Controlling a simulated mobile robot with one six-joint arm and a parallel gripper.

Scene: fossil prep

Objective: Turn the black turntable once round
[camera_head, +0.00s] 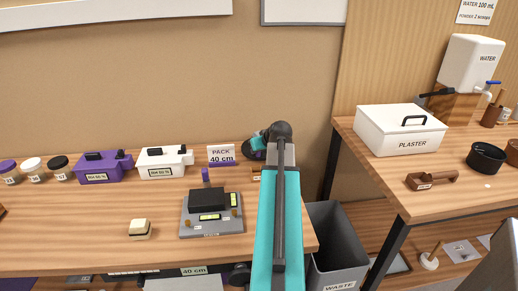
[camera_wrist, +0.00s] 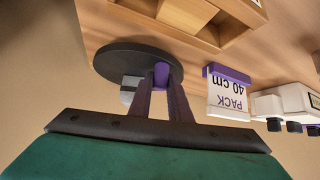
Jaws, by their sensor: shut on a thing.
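The black turntable (camera_wrist: 112,60) shows in the wrist view as a round dark disc, with a purple knob (camera_wrist: 161,70) near its edge. My gripper (camera_wrist: 164,84) reaches the disc's edge with two dark purple fingers, shut on the knob. A small pale grey piece (camera_wrist: 128,90) shows beside the fingers, partly under the disc; what it is I cannot tell.
A "PACK 40 cm" sign (camera_head: 221,155) stands close by; it also shows upside down in the wrist view (camera_wrist: 229,95). A grey scale (camera_head: 212,222) sits left of my arm. A wooden tray (camera_wrist: 205,22) lies near the turntable. A waste bin (camera_head: 337,240) stands at right.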

